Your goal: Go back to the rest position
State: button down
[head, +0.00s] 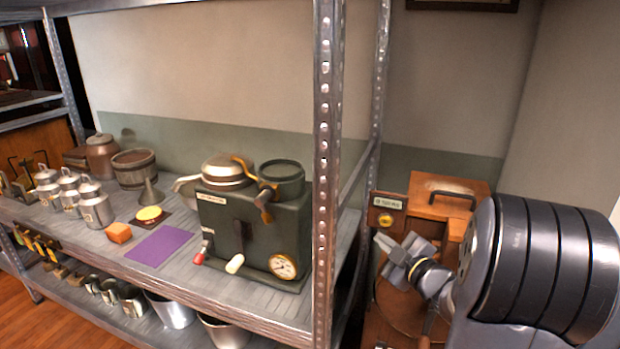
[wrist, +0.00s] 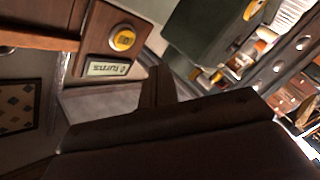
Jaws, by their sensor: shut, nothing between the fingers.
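My gripper (head: 388,246) is at the right of the head view, in front of a wooden cabinet and just right of the metal shelf post. Its grey fingers are shut and empty and point to the left. My arm bulks large at the lower right and hides part of the cabinet. In the wrist view a dark shape fills the lower part, and I cannot tell clearly what it is.
The wooden cabinet (head: 445,194) with a dark handle stands close behind my gripper. The shelf post (head: 326,180) is just left of it. A dark green machine (head: 250,235), a purple mat (head: 160,246) and an orange block (head: 118,232) are on the shelf.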

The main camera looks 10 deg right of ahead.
jog(key=s+a, duration=0.1)
jog(key=s, duration=0.1)
jog(key=s+a, duration=0.1)
jog(key=s, duration=0.1)
jog(key=shift+a, duration=0.35)
jog(key=shift+w+p, duration=0.1)
jog(key=shift+p, duration=0.2)
